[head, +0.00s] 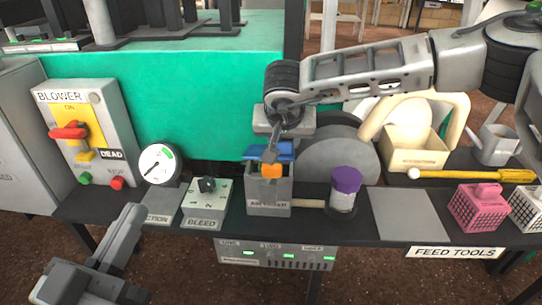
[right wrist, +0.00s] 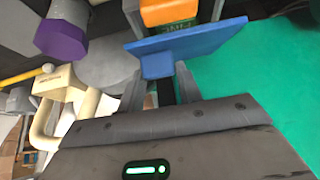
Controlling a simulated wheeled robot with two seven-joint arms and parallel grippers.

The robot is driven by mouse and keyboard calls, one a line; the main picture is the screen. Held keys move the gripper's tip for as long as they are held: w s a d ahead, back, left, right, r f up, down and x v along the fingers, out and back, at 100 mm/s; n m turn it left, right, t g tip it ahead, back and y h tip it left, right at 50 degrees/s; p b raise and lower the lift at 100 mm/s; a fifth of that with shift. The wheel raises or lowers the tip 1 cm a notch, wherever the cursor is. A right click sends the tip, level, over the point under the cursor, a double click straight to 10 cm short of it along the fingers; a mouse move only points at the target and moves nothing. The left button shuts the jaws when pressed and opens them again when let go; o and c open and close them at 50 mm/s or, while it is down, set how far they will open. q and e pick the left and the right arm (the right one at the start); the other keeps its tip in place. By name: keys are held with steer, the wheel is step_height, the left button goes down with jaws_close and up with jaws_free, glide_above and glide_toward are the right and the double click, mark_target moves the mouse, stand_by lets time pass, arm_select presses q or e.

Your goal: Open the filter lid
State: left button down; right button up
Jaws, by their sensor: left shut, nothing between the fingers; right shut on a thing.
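A grey filter box (head: 268,195) stands on the bench near the middle of the head view. An orange block (head: 271,171) shows in its open top; the right wrist view shows it too (right wrist: 168,12). The blue lid (head: 256,152) is at the box's back edge, tilted up and clear of the orange block. My right gripper (head: 271,155) reaches down from above and is shut on the lid's blue tab (right wrist: 158,66). Whether the lid still touches the box is hidden. My left gripper (head: 132,215) is shut and empty at the lower left, in front of the bench.
A purple-capped jar (head: 345,190) stands just right of the box. The bleed valve panel (head: 206,205), a round gauge (head: 159,164) and the blower panel (head: 85,130) are to the left. Pink (head: 478,208) and white baskets are at the right. A grey plate (head: 405,215) lies bare.

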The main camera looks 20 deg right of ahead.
steer(key=shift+w+d+r, duration=0.2)
steer(key=shift+w+r, duration=0.25)
steer(key=shift+w+d+r+p, duration=0.2)
steer(key=shift+w+r+p, duration=0.2)
steer(key=shift+p, duration=0.25)
steer(key=shift+w+d, duration=0.1)
steer(key=shift+w, duration=0.15)
steer(key=shift+w+d+r+p, duration=0.25)
steer(key=shift+w+p, duration=0.25)
steer(key=shift+w, duration=0.1)
steer(key=shift+r, duration=0.1)
